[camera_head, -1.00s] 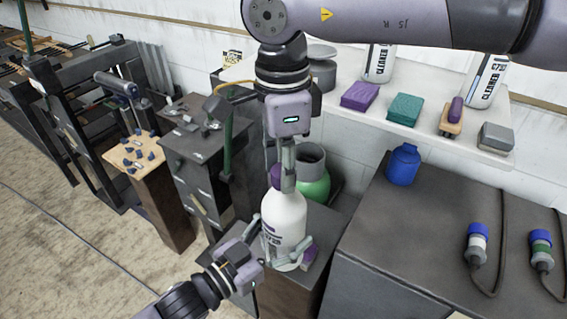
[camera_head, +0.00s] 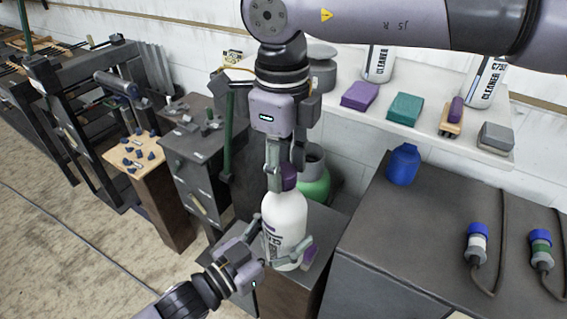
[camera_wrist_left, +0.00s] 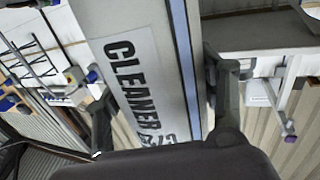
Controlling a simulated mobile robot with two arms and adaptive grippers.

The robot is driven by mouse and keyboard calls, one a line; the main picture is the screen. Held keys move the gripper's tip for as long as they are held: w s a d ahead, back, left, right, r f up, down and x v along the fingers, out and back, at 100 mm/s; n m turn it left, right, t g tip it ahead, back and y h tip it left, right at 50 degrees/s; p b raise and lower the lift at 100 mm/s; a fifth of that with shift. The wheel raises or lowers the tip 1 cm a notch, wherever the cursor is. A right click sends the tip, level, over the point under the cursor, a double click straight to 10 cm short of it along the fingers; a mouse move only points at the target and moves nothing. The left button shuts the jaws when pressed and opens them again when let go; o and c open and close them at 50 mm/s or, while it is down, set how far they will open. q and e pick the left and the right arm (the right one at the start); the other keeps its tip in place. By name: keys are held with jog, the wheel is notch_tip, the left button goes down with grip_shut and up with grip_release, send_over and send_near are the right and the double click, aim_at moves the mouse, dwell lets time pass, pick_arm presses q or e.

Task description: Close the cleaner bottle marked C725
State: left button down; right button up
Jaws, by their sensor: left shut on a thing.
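A white cleaner bottle (camera_head: 286,217) with a purple cap (camera_head: 288,177) stands upright on a dark cabinet. In the left wrist view the bottle (camera_wrist_left: 135,50) fills the middle; its label reads CLEANER with a partly hidden code starting C7. My left gripper (camera_head: 284,255) is shut around the lower part of the bottle. My right gripper (camera_head: 286,176) points down from above, with its fingers at either side of the cap. Whether they press on the cap is not clear. The cap sits at the bottle's top; how tightly it is seated cannot be seen.
A green round container (camera_head: 314,180) stands close behind the bottle, and a purple block (camera_head: 309,254) lies beside it. A dark bench (camera_head: 400,240) with a blue bottle (camera_head: 403,164) is at the right. A white shelf (camera_head: 440,140) behind holds other cleaner bottles and sponges.

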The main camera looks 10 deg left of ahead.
jog(key=o, duration=0.3)
jog(key=shift+r, duration=2.3)
jog(key=shift+c, duration=0.2)
notch_tip(320, 180, up, 2)
jog(key=shift+r+n, duration=0.2)
jog(key=shift+n, duration=0.9)
jog(key=shift+s+r+n, duration=0.1)
jog(key=shift+r+n, duration=0.4)
jog(key=shift+n, duration=0.1)
